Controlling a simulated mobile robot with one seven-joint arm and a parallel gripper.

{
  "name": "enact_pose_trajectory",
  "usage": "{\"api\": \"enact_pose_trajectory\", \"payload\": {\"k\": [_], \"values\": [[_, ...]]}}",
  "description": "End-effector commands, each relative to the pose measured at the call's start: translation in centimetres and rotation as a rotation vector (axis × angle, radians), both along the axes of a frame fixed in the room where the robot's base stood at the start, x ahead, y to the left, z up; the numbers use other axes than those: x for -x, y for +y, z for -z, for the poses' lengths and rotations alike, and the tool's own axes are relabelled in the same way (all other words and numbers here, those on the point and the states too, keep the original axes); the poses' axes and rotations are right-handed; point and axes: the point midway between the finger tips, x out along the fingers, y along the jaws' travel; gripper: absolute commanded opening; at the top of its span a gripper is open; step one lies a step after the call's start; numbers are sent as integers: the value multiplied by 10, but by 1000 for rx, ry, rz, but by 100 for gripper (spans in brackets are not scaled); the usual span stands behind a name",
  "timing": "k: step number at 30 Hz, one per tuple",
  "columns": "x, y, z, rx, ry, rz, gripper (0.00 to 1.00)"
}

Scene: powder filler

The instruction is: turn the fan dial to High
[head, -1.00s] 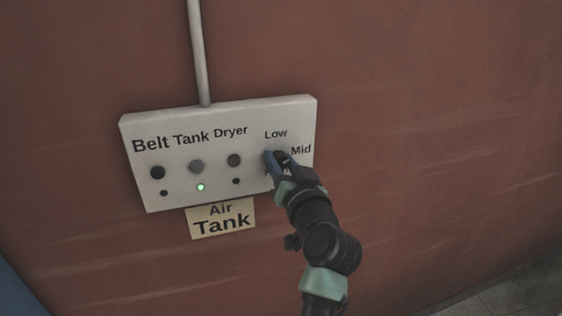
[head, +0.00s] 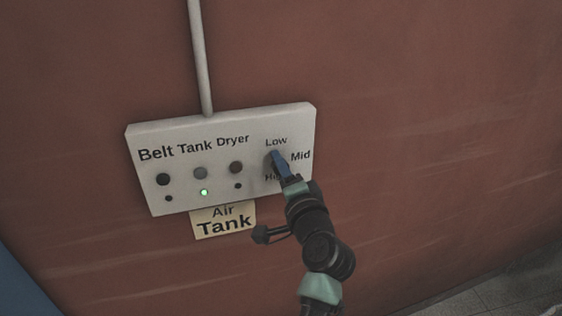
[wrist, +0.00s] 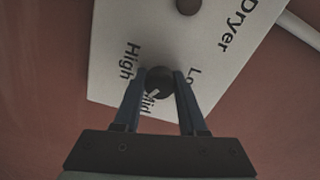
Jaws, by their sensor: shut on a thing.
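The fan dial is a round dark knob (wrist: 158,80) with a short light mark, on the right of the control panel (head: 147,192). In the wrist view the mark points down and to the left, between the High and Mid labels. The Low label (head: 276,142) is above the dial, Mid (head: 300,155) to its right, and High (head: 271,177) below, partly covered by my gripper. My gripper (head: 275,156) has its blue fingers on either side of the knob and is shut on it, also in the wrist view (wrist: 160,77). In the head view the fingers mostly hide the knob.
The panel also has Belt (head: 163,179), Tank (head: 200,173) and Dryer (head: 236,167) buttons. A green light (head: 204,192) glows under Tank. An Air Tank sign (head: 224,222) is below, and a pipe (head: 201,60) runs up the wall. The wall to the right is clear.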

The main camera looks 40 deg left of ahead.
Motion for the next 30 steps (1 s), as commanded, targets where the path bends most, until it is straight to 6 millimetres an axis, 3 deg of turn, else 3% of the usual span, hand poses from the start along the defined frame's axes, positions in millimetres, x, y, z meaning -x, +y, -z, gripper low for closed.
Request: {"api": "enact_pose_trajectory", "payload": {"k": [30], "values": [[0, 0, -1, -474, 772, 1, 0]]}}
